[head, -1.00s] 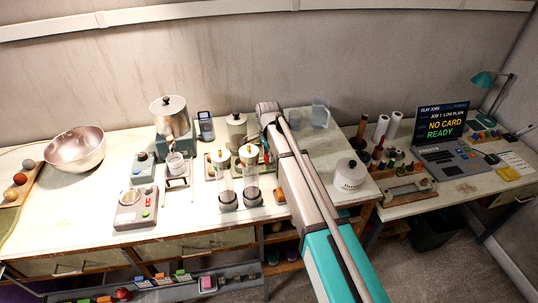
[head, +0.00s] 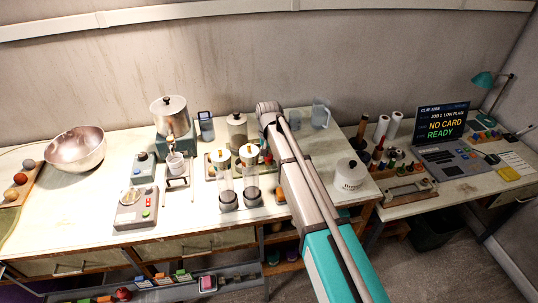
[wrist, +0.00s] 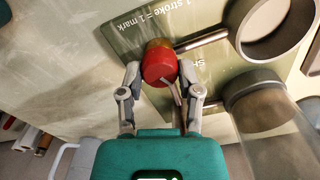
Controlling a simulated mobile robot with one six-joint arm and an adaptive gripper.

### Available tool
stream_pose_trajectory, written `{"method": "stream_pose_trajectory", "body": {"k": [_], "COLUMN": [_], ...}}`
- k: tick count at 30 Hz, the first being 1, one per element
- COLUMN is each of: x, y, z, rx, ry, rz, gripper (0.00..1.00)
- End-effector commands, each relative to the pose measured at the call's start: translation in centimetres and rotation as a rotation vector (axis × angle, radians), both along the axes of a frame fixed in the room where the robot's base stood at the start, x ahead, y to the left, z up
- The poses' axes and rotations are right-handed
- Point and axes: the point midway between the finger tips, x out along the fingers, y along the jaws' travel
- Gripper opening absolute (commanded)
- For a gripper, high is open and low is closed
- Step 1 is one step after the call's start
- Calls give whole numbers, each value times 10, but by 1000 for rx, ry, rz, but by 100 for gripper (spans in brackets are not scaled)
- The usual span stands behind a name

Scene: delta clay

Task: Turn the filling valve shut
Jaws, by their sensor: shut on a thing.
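A red round knob (wrist: 160,64) on a brassy stub, taken to be the filling valve, shows in the middle of the wrist view, in front of a green panel (wrist: 128,38). My gripper (wrist: 160,80) has one finger on each side of the knob and is shut on it. A thin grey lever or rod runs below the knob between the fingers. Lettering on the panel reads "1 stroke = 1 mark". In the head view my arm hides the gripper and this knob. Two clear cylinders (head: 226,185) (head: 252,182) stand just left of the arm.
In the wrist view, a grey ring (wrist: 235,22) and a capped clear cylinder (wrist: 255,100) stand close on the right. In the head view, a metal pot (head: 169,108), control box (head: 136,207) and steel bowl (head: 75,149) lie left; a white pot (head: 350,176) stands right.

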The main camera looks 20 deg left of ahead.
Motion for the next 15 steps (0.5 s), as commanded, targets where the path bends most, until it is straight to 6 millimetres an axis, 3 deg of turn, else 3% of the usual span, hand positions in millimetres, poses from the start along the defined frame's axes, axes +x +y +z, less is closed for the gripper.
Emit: {"method": "stream_pose_trajectory", "body": {"k": [15], "x": [1], "y": [0], "z": [0], "rx": [-1], "ry": [-2], "rz": [305], "gripper": [0]}}
